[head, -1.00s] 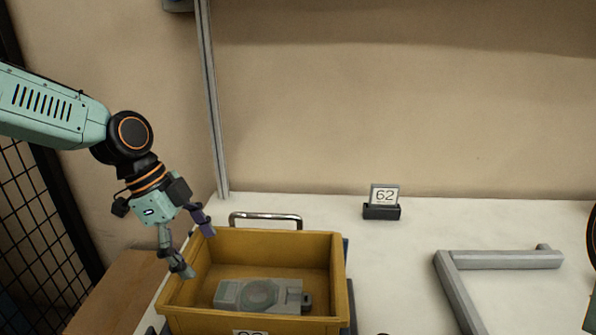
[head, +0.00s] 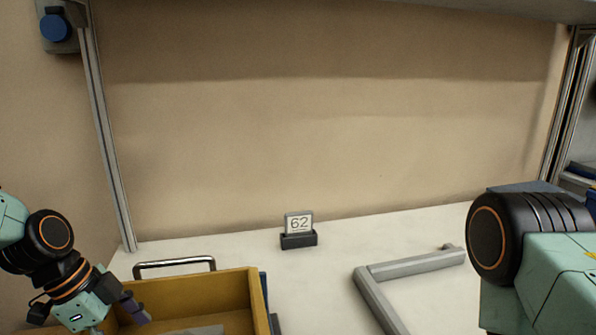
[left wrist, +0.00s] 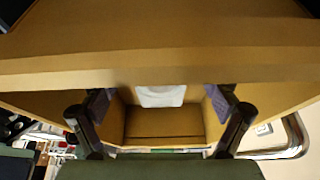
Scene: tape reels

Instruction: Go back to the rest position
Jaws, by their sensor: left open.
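My left gripper (head: 118,322) is at the lower left of the head view, over the left part of the yellow bin (head: 257,300). Its fingers are spread apart in the left wrist view (left wrist: 160,108), with nothing between them. The bin's wall (left wrist: 160,55) fills much of that view. A grey cassette-like thing (head: 200,330) lies in the bin, mostly cut off by the picture's lower edge. My right arm shows at the right of the head view, but its gripper is out of the picture.
A "62" card in a black holder (head: 299,240) stands on the white table (head: 330,290). A grey angled frame (head: 415,264) lies to its right. A metal handle (head: 175,263) rises behind the bin.

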